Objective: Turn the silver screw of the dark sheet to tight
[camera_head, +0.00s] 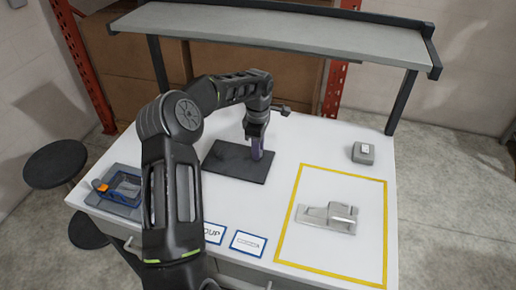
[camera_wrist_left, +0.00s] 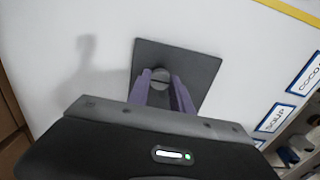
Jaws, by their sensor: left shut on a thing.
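The dark sheet (camera_head: 222,161) lies flat on the white table, and it also shows in the left wrist view (camera_wrist_left: 201,66). The silver screw (camera_wrist_left: 159,80) shows in the left wrist view as a round grey head with a slot across it, standing at the sheet. My left gripper (camera_head: 257,154) points down over the right part of the sheet. Its purple fingers (camera_wrist_left: 159,76) are shut on the screw head, one on each side. In the head view the fingers hide the screw. My right gripper is in neither view.
A yellow-framed area (camera_head: 281,240) with a grey metal part (camera_head: 330,215) lies to the right. A small grey box (camera_head: 363,153) stands behind it. A blue-grey tray (camera_head: 118,184) sits at the left. A raised shelf (camera_head: 290,36) spans the back. Label cards (camera_head: 247,243) line the front edge.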

